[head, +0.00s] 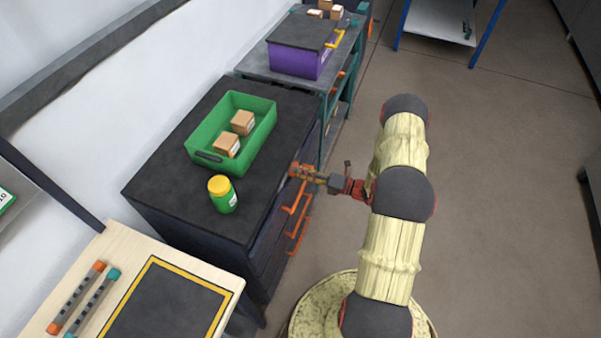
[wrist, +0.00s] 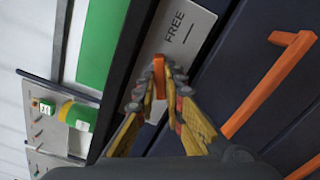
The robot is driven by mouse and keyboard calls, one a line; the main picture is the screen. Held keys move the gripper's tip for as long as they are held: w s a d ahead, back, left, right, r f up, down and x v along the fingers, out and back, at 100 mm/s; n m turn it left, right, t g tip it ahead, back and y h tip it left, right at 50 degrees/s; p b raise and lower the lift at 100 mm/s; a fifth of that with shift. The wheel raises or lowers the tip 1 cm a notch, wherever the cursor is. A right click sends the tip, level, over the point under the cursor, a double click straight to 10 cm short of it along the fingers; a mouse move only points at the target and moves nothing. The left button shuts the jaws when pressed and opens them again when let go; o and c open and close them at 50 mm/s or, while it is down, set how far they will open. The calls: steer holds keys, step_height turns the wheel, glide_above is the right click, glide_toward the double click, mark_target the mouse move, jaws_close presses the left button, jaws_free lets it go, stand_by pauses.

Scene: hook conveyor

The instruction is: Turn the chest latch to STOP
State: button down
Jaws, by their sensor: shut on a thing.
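The chest (head: 165,192) is dark, with orange bar handles on its drawer front. In the wrist view a light grey plate (wrist: 198,22) on its front edge carries the word FREE and a short line. The small orange latch (wrist: 158,66) stands out from this plate. My gripper (head: 301,171) is at the chest's upper front edge. In the wrist view its yellow fingers (wrist: 159,92) are shut on the latch, one on each side. No STOP marking is visible, and the fingers cover part of the plate.
On the chest stand a green bin (head: 202,151) with two boxes and a green jar (head: 222,197) with a yellow lid. Orange drawer handles (head: 297,194) stick out below my gripper. A purple chest (head: 292,62) stands behind.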

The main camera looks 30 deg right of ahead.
steer(key=n+b, duration=0.3)
steer(key=n, duration=0.9)
steer(key=shift+f+b, duration=0.1)
steer(key=shift+b, duration=0.3)
steer(key=shift+n, duration=0.4)
steer(key=c, duration=1.9)
jaws_free()
steer(key=v, duration=1.2)
